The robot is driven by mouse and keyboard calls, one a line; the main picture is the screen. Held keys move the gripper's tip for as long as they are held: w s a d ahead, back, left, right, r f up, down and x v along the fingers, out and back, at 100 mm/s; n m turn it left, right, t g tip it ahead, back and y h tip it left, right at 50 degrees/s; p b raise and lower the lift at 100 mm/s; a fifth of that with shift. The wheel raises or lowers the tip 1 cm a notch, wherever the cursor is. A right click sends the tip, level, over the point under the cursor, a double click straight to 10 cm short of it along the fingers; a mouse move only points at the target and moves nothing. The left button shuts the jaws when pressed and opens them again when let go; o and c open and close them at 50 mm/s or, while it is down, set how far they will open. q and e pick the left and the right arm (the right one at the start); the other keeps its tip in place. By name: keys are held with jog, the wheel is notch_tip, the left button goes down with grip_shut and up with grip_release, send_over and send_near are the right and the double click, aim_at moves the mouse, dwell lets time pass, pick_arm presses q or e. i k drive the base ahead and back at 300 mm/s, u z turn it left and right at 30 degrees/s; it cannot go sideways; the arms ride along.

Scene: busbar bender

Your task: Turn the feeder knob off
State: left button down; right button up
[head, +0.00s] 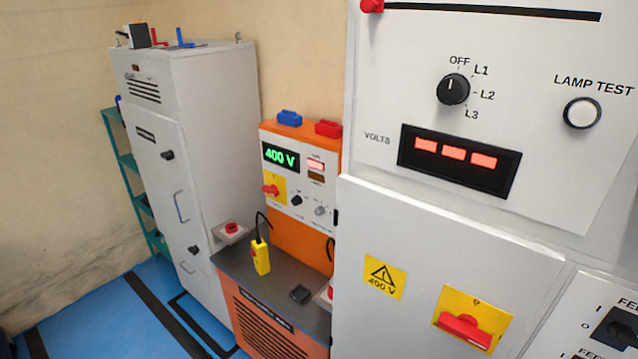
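A black rotary knob (620,328) sits on a white panel (577,313) at the lower right edge of the head view. The marks I and O stand to its left, and a label starting "FEE" is above it. A second label starting "FEE" shows below. The picture edge cuts off the knob and both labels, so I cannot tell its exact setting. Neither of my grippers is in view.
A red handle (465,331) on a yellow plate is left of the knob, on a white cabinet door (420,235). Above are a black selector (453,89) and lit red displays (453,153). An orange unit (297,240) reads 400 V. Blue floor (100,320) is open at lower left.

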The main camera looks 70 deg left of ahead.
aim_at(320, 210)
jog(key=u, duration=2.8)
jog(key=k, duration=1)
jog(key=u, duration=1.4)
jog(key=i, duration=3.15)
jog(key=z, duration=1.75)
jog(key=i, duration=0.9)
jog(key=z, duration=0.85)
